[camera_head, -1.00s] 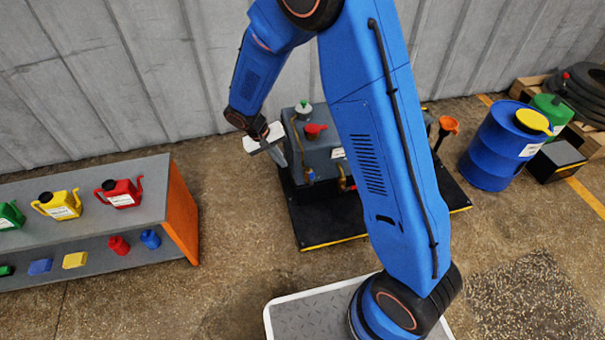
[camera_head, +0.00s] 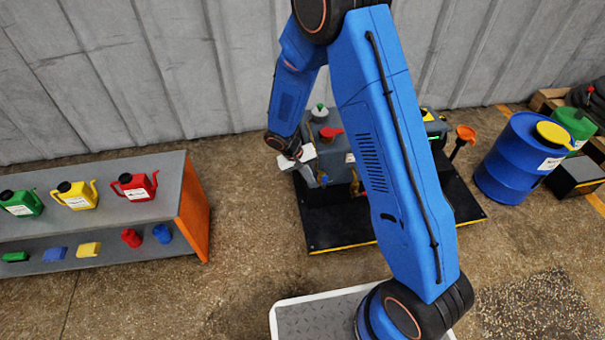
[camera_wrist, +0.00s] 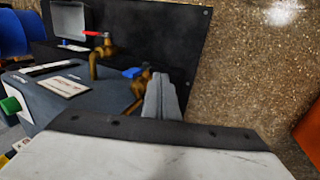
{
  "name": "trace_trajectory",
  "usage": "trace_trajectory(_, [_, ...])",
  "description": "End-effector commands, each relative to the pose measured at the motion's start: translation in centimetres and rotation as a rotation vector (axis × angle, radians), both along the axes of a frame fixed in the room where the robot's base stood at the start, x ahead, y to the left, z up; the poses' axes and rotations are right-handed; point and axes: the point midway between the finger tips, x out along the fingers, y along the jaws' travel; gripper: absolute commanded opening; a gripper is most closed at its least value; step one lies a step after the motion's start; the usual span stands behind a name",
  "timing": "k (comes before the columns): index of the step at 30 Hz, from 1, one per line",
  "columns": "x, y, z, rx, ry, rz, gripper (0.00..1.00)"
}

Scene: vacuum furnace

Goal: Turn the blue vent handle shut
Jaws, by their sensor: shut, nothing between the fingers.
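The blue vent handle (camera_wrist: 134,72) sits on a brass valve (camera_wrist: 138,98) in the wrist view, low on the side of the grey machine. My gripper (camera_wrist: 159,82) is shut and empty. Its fingertips appear just right of the blue handle and overlap part of the brass valve; I cannot tell whether they touch. In the head view my gripper (camera_head: 313,180) is at the machine's left front corner, and the blue handle (camera_head: 323,179) shows only as a small patch beside it.
A brass tap with a red lever (camera_wrist: 91,33) stands beyond the blue handle. The machine's black base (camera_head: 330,231) lies below. A shelf (camera_head: 178,200) with coloured cans stands left; a blue drum (camera_head: 510,160) stands right. Open floor lies between shelf and base.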

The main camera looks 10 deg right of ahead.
Motion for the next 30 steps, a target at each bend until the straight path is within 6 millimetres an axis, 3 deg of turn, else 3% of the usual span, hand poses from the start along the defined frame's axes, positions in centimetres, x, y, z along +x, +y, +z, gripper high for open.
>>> trace_trajectory(9, [0.0, -2.3, 0.1, 0.000, 0.000, 0.001, 0.00])
trace_trajectory(30, [0.0, -2.8, 0.2, 0.045, 0.000, -0.001, 0.00])
